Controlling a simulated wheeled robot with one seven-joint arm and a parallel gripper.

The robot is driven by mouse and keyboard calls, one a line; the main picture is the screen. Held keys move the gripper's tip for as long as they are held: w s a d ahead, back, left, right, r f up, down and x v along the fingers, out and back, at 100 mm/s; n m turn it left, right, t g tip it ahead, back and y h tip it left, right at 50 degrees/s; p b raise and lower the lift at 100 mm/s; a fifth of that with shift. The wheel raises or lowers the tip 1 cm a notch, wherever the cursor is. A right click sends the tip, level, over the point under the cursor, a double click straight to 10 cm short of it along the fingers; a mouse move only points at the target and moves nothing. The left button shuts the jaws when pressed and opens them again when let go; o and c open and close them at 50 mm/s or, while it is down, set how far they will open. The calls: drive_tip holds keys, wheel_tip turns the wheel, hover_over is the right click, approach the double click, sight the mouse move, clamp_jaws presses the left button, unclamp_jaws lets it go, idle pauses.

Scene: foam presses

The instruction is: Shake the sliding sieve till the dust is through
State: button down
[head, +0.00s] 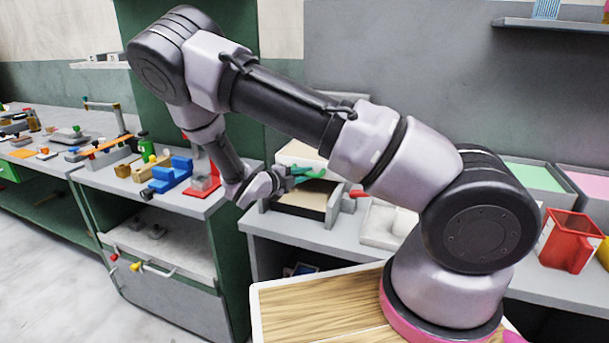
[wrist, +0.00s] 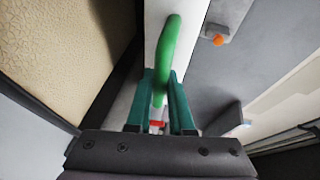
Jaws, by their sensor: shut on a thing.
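The sliding sieve (head: 300,200) stands on the grey bench in the head view as a low pale frame with a tan inside, partly behind my gripper. In the wrist view its tan, grainy surface (wrist: 65,45) fills the upper left, beside a pale bar. A green handle (wrist: 170,45) rises by that bar. My gripper (wrist: 161,78) has its teal fingers on either side of the handle, shut on it. In the head view my gripper (head: 298,174) is over the sieve. How much dust lies on the sieve cannot be told.
A white tray (head: 378,228) stands right of the sieve. A red container (head: 568,240) is at the far right. Blue blocks (head: 170,174) and a red stand (head: 205,182) sit on the left bench. An orange knob (wrist: 217,40) shows in the wrist view.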

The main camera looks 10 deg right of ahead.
drive_tip(key=s+a, duration=0.4)
drive_tip(key=s, duration=0.2)
drive_tip(key=shift+s+a, duration=0.2)
drive_tip(key=shift+s, duration=0.2)
drive_tip(key=c, duration=0.8)
unclamp_jaws()
drive_tip(key=v, duration=1)
drive_tip(key=shift+s+a, duration=0.2)
drive_tip(key=shift+a, duration=0.15)
drive_tip(key=shift+r, duration=0.1)
